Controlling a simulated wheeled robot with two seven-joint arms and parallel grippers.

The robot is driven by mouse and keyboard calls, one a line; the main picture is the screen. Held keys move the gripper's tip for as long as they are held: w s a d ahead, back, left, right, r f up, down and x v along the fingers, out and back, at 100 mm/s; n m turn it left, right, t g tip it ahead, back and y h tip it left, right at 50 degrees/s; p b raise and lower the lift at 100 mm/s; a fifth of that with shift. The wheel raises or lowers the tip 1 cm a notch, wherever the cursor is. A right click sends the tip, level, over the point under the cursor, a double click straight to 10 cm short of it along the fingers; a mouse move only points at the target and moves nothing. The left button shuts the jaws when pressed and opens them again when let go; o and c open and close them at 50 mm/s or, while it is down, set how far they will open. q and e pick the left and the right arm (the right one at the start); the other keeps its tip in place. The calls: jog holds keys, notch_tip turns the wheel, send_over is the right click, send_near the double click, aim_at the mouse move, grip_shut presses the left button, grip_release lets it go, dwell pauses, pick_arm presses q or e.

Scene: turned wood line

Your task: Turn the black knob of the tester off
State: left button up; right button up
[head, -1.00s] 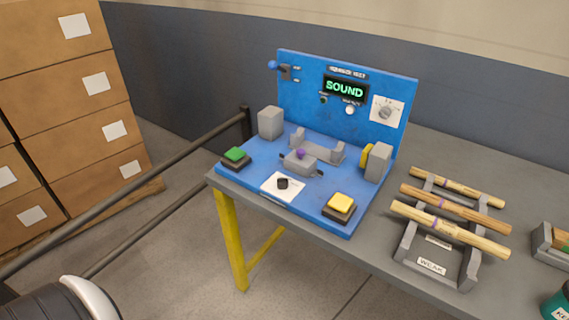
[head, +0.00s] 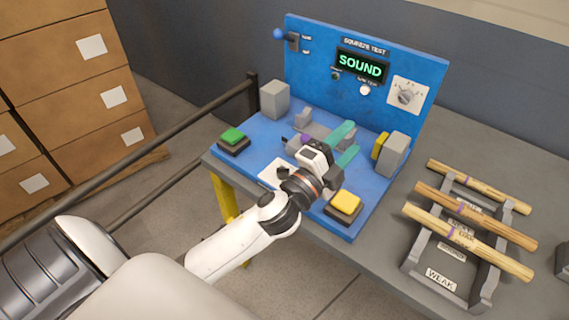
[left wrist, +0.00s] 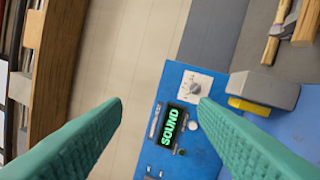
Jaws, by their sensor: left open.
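The blue tester (head: 306,75) stands on the grey table, and its display (head: 360,67) reads SOUND in green. A white plate (head: 270,172) lies at the front of its base. The black knob seen on that plate earlier is now hidden behind my left wrist. My left gripper (head: 349,143) is open and empty above the base, its teal fingers pointing toward the back panel. In the left wrist view, the two fingers (left wrist: 160,106) are apart, with the display (left wrist: 170,127) and a grey dial knob (left wrist: 194,88) beyond them. My right gripper is not in view.
A green button (head: 232,135) and a yellow button (head: 346,202) flank the plate. Grey blocks (head: 275,98) (head: 394,155) stand on the base. A blue-tipped lever (head: 279,34) is on the panel. A rack (head: 413,262) with wooden pieces is at right.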

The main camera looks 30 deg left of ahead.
pick_arm(q)
jog(key=d+r+m+g+h, duration=0.3)
jog(key=d+r+m+h, duration=0.3)
jog(key=m+h, duration=0.55)
jog(key=d+f+m+g+h, duration=0.2)
jog(key=d+f+m+g, duration=0.35)
jog(key=m+g, duration=0.95)
jog(key=a+f+m+y, duration=0.2)
jog(key=a+m+y, duration=0.1)
jog(key=w+a+f+m+y, duration=0.1)
jog(key=a+f+m+y, duration=0.1)
jog(key=a+f+m, duration=0.1)
jog(key=a+f+m+y, duration=0.2)
jog(key=a+m+y, duration=0.1)
jog(key=shift+w+f+y, duration=0.15)
jog(key=shift+f+y, duration=0.2)
jog(key=a+f+y, duration=0.1)
jog(key=a+y, duration=0.2)
jog(key=a, duration=0.3)
jog(key=r+g+y, duration=0.2)
jog(key=y, duration=0.4)
send_over(284, 168)
jog(key=shift+m, duration=0.35)
notch_tip(284, 168, down, 11)
jog(key=p, duration=0.2)
jog(key=shift+f+p, duration=0.15)
jog(key=shift+p, duration=0.2)
jog(key=shift+f, duration=0.4)
jog(key=shift+c, duration=0.4)
